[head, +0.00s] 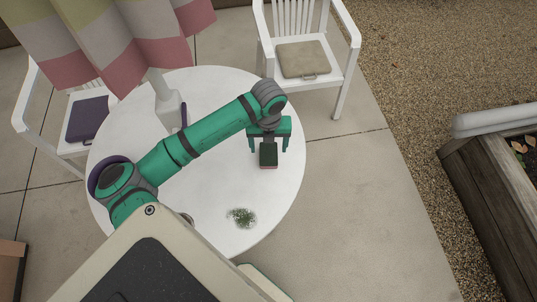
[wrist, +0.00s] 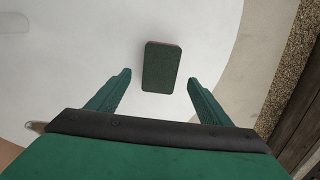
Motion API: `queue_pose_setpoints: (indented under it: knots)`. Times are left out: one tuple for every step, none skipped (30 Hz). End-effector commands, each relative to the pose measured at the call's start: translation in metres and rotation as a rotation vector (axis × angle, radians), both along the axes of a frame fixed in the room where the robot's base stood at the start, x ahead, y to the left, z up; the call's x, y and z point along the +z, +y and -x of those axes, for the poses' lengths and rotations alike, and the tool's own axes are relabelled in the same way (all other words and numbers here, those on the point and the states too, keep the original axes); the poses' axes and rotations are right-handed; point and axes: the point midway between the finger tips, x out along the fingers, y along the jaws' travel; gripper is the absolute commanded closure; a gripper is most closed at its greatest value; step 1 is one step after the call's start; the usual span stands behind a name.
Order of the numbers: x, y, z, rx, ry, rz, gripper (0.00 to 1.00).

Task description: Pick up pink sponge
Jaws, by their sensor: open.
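The sponge (head: 268,154) lies on the white round table (head: 210,95), near its right edge. My gripper (head: 269,150) is open above the sponge, one finger to each side. In the wrist view my gripper (wrist: 160,78) has clear gaps on both sides of the sponge. I cannot tell the exact height of the fingertips over the table.
A small green sprig (head: 241,217) lies nearer on the table. A parasol pole base (head: 170,108) stands at the table's back left. White chairs with a beige cushion (head: 303,59) and a purple cushion (head: 87,119) stand behind. A wooden raised bed (head: 480,200) is at right.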

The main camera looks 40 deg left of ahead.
Motion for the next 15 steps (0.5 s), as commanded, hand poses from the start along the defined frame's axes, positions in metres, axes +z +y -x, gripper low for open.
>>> queue_pose_setpoints:
  knots:
    - [-0.002, 0.000, 0.000, 0.001, 0.000, 0.001, 0.27]
    - [-0.004, -0.001, 0.001, 0.001, 0.000, 0.001, 0.27]
    - [-0.008, -0.002, 0.002, 0.001, 0.001, 0.002, 0.27]
    - [-0.012, -0.003, 0.003, 0.001, 0.001, 0.002, 0.27]
    - [-0.016, -0.004, 0.004, 0.002, 0.001, 0.003, 0.27]
    - [-0.022, -0.005, 0.005, 0.002, 0.001, 0.003, 0.27]
    - [-0.026, -0.005, 0.006, 0.003, 0.001, 0.003, 0.27]
    - [-0.030, -0.006, 0.007, 0.004, 0.001, 0.003, 0.27]
    - [-0.035, -0.007, 0.008, 0.004, 0.001, 0.003, 0.27]
    - [-0.039, -0.006, 0.007, 0.005, 0.002, 0.001, 0.27]
    - [-0.043, -0.006, 0.007, 0.005, 0.002, 0.001, 0.27]
    - [-0.047, -0.006, 0.007, 0.003, 0.002, 0.003, 0.27]
    - [-0.049, -0.006, 0.007, 0.003, 0.001, 0.002, 0.27]
    - [-0.051, -0.006, 0.007, 0.003, 0.001, 0.001, 0.27]
    - [-0.052, -0.006, 0.007, 0.003, 0.000, 0.000, 0.27]
